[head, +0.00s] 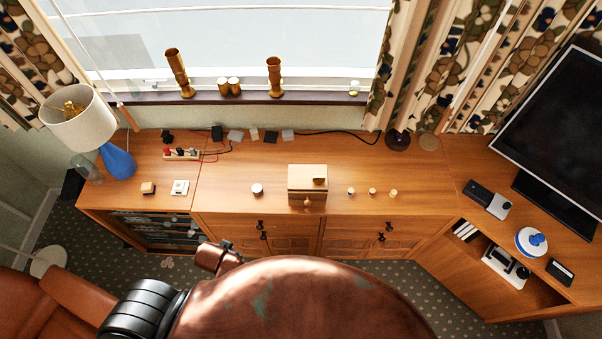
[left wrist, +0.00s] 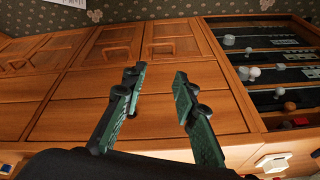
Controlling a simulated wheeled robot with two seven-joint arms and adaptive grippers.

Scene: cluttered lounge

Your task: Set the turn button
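Which item is the turn button is not certain. A small white square plate with a raised centre (head: 180,187) lies on the left of the wooden sideboard (head: 240,185). A similar white plate shows at the lower right of the left wrist view (left wrist: 272,162). A wooden box with a small round knob on its front (head: 307,190) stands mid-sideboard. A round white knob-like piece (head: 257,189) is left of it. My left gripper (left wrist: 159,75) is open and empty, its fingers apart before the cabinet fronts. Neither gripper shows in the head view.
A lamp with a blue base (head: 118,162) and a power strip (head: 181,154) stand at the left. Several small pieces sit right of the box. A screen (head: 555,120) and a blue-and-white round item (head: 531,241) are at the right. Bare wood lies between the pieces.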

